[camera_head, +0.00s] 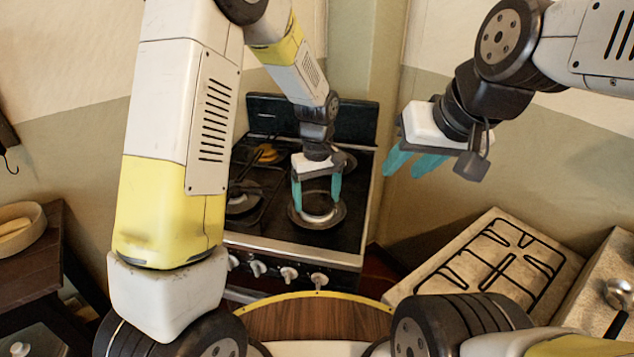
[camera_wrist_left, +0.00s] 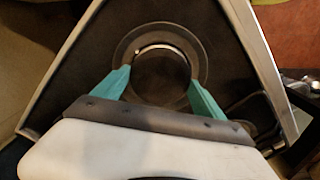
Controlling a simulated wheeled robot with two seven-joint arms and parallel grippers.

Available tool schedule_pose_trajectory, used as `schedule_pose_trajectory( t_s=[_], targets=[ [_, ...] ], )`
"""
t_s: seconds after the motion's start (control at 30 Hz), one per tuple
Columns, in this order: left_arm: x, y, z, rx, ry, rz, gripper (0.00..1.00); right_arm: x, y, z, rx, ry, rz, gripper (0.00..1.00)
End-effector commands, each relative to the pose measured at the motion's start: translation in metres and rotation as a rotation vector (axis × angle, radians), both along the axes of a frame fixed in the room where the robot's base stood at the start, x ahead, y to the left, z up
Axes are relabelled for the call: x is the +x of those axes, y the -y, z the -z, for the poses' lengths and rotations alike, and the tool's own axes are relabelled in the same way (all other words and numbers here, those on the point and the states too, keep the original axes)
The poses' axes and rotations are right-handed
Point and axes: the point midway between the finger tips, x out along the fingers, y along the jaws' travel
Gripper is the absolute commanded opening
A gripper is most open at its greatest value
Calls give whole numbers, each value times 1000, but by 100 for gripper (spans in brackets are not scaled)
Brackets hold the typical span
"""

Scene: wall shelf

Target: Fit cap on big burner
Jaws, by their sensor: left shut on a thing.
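My left gripper (camera_head: 317,205) points down over the front right of the dark stove top. Its teal fingers are spread around a round dark cap with a shiny rim (camera_head: 317,217) and are shut on it. In the left wrist view the cap (camera_wrist_left: 160,80) lies between the fingertips (camera_wrist_left: 158,88). A wider grey burner ring (camera_wrist_left: 125,52) shows around and beneath it; it also shows in the head view (camera_head: 297,218). I cannot tell whether cap and burner touch. My right gripper (camera_head: 403,167) is empty at the right, away from the stove, with its fingers apart.
Another burner (camera_head: 243,198) is at the front left of the stove, and one (camera_head: 345,160) at the back right. A yellow item (camera_head: 268,153) sits at the back left. Knobs (camera_head: 289,274) line the stove's front. A black grate (camera_head: 505,265) lies on a beige counter at right.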

Motion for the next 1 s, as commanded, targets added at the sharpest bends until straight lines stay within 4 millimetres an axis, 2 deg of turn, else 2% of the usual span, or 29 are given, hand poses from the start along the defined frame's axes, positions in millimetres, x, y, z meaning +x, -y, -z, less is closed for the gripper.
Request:
schedule_pose_trajectory(
  t_s=[0.33, 0.37, 0.43, 0.83, 1.0],
  targets=[
    [0, 0, 1, 0, 0, 0, 36, 0, 0, 0, 0, 0, 0, 36],
    [0, 0, 1, 0, 0, 0, 85, 0, 0, 0, 0, 0, 0, 36],
    [0, 0, 1, 0, 0, 0, 99, 0, 0, 0, 0, 0, 0, 36],
    [0, 0, 0, 0, 0, 0, 100, 0, 0, 0, 0, 0, 0, 36],
    [0, 0, -8, -1, 1, 0, 100, 0, 0, 0, 0, 0, 0, 36]
  ],
)
